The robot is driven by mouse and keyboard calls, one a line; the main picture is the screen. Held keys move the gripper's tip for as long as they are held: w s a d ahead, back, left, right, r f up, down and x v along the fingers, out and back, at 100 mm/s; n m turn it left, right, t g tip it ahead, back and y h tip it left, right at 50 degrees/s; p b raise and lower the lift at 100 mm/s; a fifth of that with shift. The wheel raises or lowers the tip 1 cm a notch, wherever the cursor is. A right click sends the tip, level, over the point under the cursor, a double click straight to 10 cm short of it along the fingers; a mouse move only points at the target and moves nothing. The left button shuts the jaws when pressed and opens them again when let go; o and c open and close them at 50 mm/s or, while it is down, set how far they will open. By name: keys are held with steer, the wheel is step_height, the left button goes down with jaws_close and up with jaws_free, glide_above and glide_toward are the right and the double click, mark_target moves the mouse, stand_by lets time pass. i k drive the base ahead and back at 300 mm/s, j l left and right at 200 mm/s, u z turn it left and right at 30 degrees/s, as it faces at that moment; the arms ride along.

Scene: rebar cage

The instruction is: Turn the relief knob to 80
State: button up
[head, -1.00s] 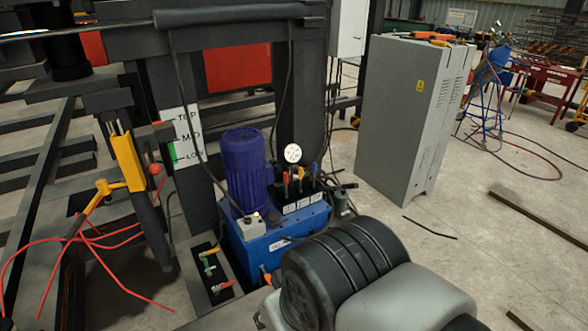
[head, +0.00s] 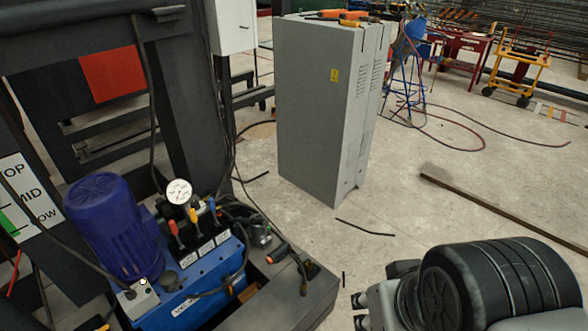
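The blue hydraulic unit (head: 205,270) stands at the lower left in the head view, with a purple motor (head: 112,225) on it. A round white pressure gauge (head: 179,191) rises behind a row of levers with red (head: 174,229), orange (head: 194,216) and blue (head: 212,206) handles. A dark round cap (head: 169,281) sits on the unit's top near the motor. I cannot tell which part is the relief knob, and the gauge reading is too small to read. Dark parts of my gripper (head: 361,311) show at the bottom, right of the unit and apart from it; its opening is unclear.
A dark ledge (head: 300,300) beside the unit holds an orange-and-black tool (head: 278,254) and other small items. A grey cabinet (head: 315,110) stands behind. A dark press frame and a TOP/MID/LOW sign (head: 25,195) are at left. Hoses lie near the unit; floor at right is mostly open.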

mark_target(195, 204)
steer(key=i+l+z, duration=0.95)
steer(key=i+z, duration=0.5)
steer(key=i, duration=0.2)
steer(key=i+j+u, duration=0.15)
steer(key=i+u, duration=0.5)
steer(key=u, duration=0.2)
steer(key=i+u, duration=0.4)
steer(key=i+l+u, duration=0.15)
steer(key=u, duration=0.25)
steer(key=i+l+u, duration=0.4)
steer(key=i+j+u, duration=0.25)
steer(key=u, duration=0.25)
steer(key=i+j+u, duration=0.2)
steer(key=i+u, duration=0.25)
steer(key=i+j+u, duration=0.1)
steer(key=u, duration=0.4)
steer(key=i+l+u, duration=0.15)
steer(key=i+u, duration=0.3)
steer(key=i+l+u, duration=0.15)
steer(key=i+u, duration=0.15)
steer(key=u, duration=0.2)
steer(key=i+l+u, duration=0.25)
steer(key=i+j, duration=0.05)
